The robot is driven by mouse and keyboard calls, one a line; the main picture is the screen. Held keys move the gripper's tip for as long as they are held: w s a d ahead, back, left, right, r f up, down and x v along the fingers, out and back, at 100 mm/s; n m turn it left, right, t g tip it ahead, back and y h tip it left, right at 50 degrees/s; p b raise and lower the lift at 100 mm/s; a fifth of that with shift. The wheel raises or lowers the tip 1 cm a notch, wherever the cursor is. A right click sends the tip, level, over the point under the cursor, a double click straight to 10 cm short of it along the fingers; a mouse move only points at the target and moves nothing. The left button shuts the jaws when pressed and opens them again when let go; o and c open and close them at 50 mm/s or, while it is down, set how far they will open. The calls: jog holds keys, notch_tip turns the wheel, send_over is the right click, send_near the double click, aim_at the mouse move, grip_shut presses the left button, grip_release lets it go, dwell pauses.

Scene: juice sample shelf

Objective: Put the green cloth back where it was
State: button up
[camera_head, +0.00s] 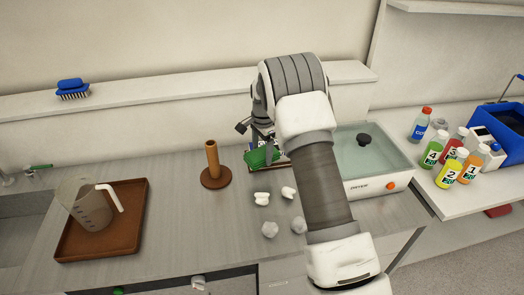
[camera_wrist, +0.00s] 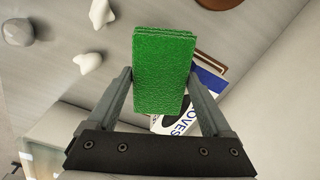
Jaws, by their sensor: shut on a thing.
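The green cloth (camera_head: 262,156) is a folded, textured pad. In the wrist view the cloth (camera_wrist: 162,70) sits between the two fingers of my gripper (camera_wrist: 160,82), which is shut on it. In the head view my gripper (camera_head: 260,140) holds it above the back of the counter, right of the wooden post. A blue and white box with lettering ending in "OVES" (camera_wrist: 207,82) lies below and behind the cloth, partly hidden. A brown edge (camera_wrist: 207,58) shows beside the box. I cannot tell whether the cloth touches anything below.
A wooden post (camera_head: 212,160) stands left of my gripper. Several pale lumps (camera_head: 270,229) lie in front. A lidded water bath (camera_head: 370,160) is to the right, beyond my arm. A brown tray (camera_head: 75,246) holds a jug (camera_head: 88,207). Numbered bottles (camera_head: 432,152) stand far right.

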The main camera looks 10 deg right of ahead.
jog(key=shift+f+b, duration=0.4)
jog(key=shift+f, duration=0.15)
jog(key=o, duration=1.1)
